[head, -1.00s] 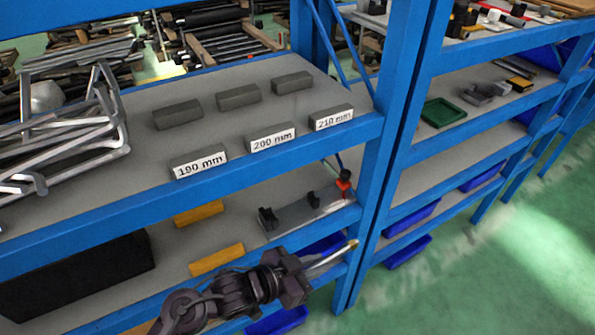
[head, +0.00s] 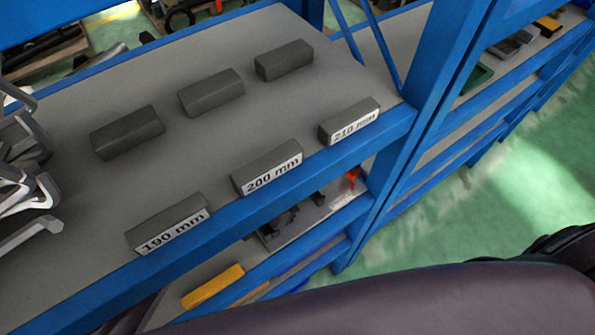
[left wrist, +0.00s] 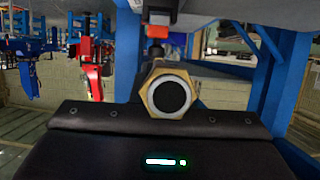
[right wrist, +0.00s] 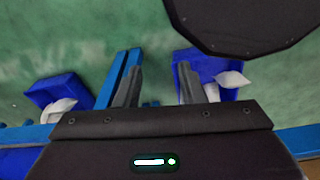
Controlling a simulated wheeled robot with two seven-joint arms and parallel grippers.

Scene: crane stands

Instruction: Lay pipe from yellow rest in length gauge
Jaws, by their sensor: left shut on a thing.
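My left gripper (left wrist: 160,70) is shut on the pipe, whose brass hex end (left wrist: 171,95) faces the camera in the left wrist view. The fingers are mostly hidden behind that end. Neither gripper shows in the head view. The length gauge (head: 312,212), a grey plate with dark blocks and a red part, lies on the lower shelf, partly covered by the upper shelf's blue beam. A yellow rest (head: 213,287) stands left of it. I cannot tell how far the pipe is from the gauge. My right gripper (right wrist: 160,70) is open and empty.
Grey block pairs labelled 190 mm (head: 170,225), 200 mm (head: 267,168) and 210 mm (head: 350,122) stand on the upper shelf. A blue post (head: 440,100) rises at right. The right wrist view shows blue bins (right wrist: 60,92) and green floor below.

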